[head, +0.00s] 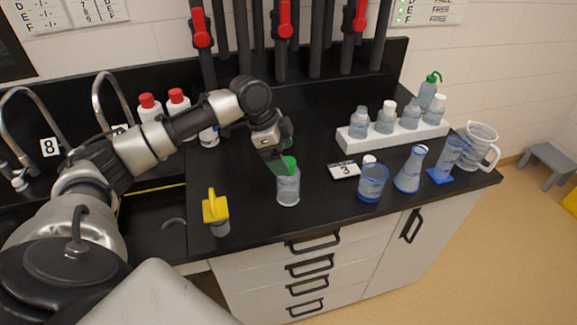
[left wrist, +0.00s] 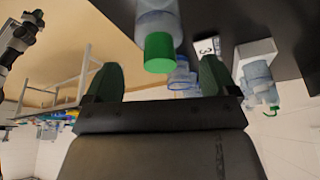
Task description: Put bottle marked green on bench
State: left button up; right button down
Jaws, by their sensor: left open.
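The bottle with the green cap (head: 288,188) stands upright on the black bench (head: 322,205) near its front edge. Its cap also shows in the left wrist view (left wrist: 159,52), with the clear body above it in the picture. My left gripper (head: 276,160) is just above and behind the bottle, partly overlapping the cap in the head view. Its two green fingers are spread apart in the left wrist view (left wrist: 160,80), with the cap between their directions and nothing held. Whether a finger touches the bottle cannot be told. My right gripper is not in view.
A yellow-topped item (head: 216,208) stands left of the bottle. A white rack (head: 395,139) with several bottles is behind. A sink lies left.

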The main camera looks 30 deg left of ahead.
pick_arm(q)
jog(key=v, duration=0.7)
jog(key=shift+b, duration=0.35)
